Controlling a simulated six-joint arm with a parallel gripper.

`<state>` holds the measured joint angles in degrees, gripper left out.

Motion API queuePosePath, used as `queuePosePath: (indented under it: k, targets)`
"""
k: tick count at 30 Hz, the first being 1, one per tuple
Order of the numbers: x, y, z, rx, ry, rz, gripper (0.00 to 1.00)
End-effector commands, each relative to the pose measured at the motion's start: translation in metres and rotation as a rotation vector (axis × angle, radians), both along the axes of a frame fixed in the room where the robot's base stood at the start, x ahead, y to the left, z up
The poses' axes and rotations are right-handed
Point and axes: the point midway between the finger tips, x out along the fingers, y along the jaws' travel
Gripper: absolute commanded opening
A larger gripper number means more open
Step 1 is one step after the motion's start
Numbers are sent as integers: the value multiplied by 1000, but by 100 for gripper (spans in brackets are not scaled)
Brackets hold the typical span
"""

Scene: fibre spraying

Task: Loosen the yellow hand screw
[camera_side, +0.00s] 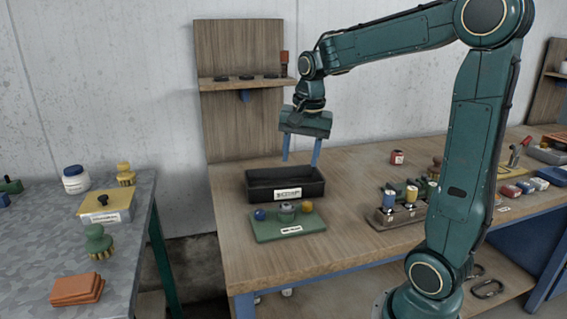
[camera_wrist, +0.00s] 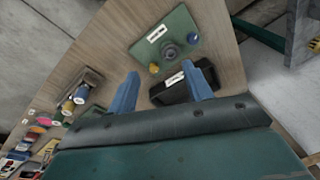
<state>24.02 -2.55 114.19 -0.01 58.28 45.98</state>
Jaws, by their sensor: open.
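The yellow hand screw (camera_side: 307,207) sits at the right end of a green plate (camera_side: 277,233) on the wooden table; it also shows in the wrist view (camera_wrist: 154,68). On the same plate are a grey round fitting (camera_side: 287,210) in the middle and a blue hand screw (camera_side: 260,214) at the left end. My gripper (camera_side: 301,161) is open and empty, with its blue fingers pointing down above the black bin behind the plate. In the wrist view the two fingertips (camera_wrist: 163,74) stand apart, and the yellow screw shows between and beyond them.
A black labelled bin (camera_side: 262,194) stands just behind the plate. A holder with several spools (camera_side: 385,218) is to the right. A wooden back panel with a shelf (camera_side: 245,84) rises behind. The table's front edge is clear. A grey side table (camera_side: 72,240) stands at the left.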

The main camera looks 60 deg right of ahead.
Motion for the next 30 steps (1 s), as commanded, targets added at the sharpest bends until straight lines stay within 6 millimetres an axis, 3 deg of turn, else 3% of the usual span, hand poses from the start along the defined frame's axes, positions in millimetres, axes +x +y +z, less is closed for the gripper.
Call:
queuePosePath:
  k: [9, 15, 21, 30]
  targets:
    - [27, -77, -38, 81, 82, -414, 50]
    - [32, -114, -60, 113, 117, -608, 50]
    - [33, -127, -69, 124, 131, -683, 50]
    - [33, -128, -73, 125, 131, -686, 50]
